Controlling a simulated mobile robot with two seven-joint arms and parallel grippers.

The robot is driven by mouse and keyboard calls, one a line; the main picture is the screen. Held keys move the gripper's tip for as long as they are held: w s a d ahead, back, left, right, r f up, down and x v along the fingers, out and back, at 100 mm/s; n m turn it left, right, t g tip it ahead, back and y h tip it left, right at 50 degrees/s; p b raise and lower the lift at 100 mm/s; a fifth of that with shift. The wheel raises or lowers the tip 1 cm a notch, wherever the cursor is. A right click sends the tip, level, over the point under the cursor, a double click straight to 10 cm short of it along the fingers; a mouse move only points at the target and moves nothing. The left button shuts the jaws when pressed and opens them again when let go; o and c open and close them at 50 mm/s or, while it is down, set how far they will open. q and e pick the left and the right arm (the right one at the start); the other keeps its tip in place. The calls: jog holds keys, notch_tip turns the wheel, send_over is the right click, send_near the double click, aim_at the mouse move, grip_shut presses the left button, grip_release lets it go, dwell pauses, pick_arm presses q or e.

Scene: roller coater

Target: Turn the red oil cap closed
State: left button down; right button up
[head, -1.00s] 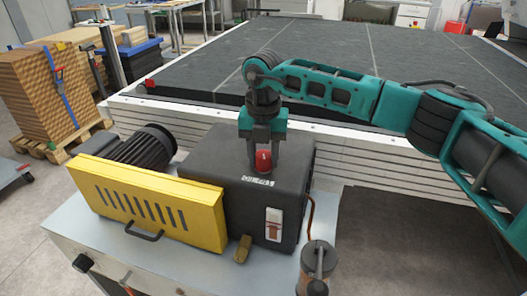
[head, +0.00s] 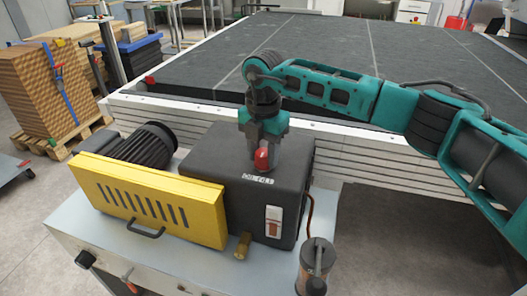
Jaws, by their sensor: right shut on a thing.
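The red oil cap (head: 262,159) sits on top of the dark grey oil housing (head: 225,150), above a white lettered label. My right gripper (head: 264,156) points down over the cap, with its fingers shut on it. The fingers partly hide the cap's far side and edges. I cannot tell from this view how far the cap is turned. My left gripper is not in view.
A yellow slotted guard (head: 150,203) and a black ribbed motor (head: 143,146) stand left of the housing. A cylindrical part with a handle (head: 314,262) stands at front right. The large dark roller table (head: 330,60) lies behind.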

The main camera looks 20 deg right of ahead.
aim_at(264, 153)
jog(key=o, duration=1.1)
jog(key=shift+c, duration=0.2)
jog(key=shift+r, duration=0.1)
notch_tip(264, 153, up, 13)
